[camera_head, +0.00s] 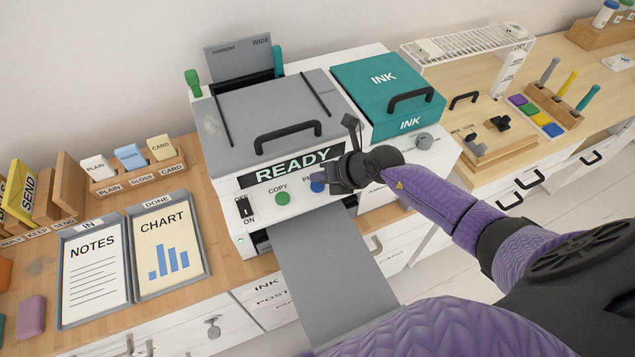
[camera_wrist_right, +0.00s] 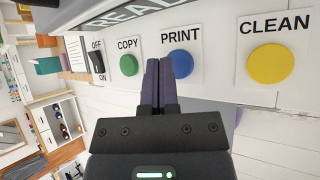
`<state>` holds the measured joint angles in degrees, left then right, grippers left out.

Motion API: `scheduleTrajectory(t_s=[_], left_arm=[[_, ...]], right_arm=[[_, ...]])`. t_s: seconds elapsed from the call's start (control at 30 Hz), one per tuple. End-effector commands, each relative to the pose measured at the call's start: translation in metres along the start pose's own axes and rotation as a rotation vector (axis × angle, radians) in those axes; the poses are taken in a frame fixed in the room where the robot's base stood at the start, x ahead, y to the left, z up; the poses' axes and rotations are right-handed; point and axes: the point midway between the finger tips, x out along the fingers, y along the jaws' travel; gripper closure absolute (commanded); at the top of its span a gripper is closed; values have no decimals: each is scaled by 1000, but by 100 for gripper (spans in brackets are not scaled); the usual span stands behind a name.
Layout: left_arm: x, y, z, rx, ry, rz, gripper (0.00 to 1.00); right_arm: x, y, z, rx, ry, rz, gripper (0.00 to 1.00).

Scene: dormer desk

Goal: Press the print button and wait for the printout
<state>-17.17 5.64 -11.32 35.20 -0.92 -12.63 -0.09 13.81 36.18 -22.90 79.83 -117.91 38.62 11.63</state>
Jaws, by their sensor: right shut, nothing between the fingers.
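The grey and white printer (camera_head: 235,165) stands on the desk, and its display (camera_head: 290,167) reads READY. The blue PRINT button (camera_head: 318,187) is on its front panel, partly hidden by my right gripper (camera_head: 326,176) in the head view. In the right wrist view the blue PRINT button (camera_wrist_right: 180,63) is just right of the tips of my right gripper (camera_wrist_right: 160,65), which is shut and empty. I cannot tell whether the tips touch the panel. The grey output tray (camera_head: 325,270) slopes out below the panel with no sheet on it. My left gripper is out of view.
The green COPY button (camera_wrist_right: 128,65) is left of the fingers, and the yellow CLEAN button (camera_wrist_right: 270,64) is farther right. An OFF/ON switch (camera_head: 244,207) is at the panel's left. NOTES (camera_head: 95,265) and CHART (camera_head: 167,250) sheets lie in trays on the left.

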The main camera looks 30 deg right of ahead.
Motion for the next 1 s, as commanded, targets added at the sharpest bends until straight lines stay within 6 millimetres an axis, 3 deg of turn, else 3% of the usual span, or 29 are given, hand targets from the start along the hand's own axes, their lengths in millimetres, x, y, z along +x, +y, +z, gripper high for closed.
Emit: scheduleTrajectory(t_s=[0.47, 1.0], left_arm=[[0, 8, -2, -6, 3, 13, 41], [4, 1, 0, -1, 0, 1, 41]], right_arm=[[0, 0, 0, 0, 0, 0, 100], [6, -4, -4, -1, -1, 0, 100]])
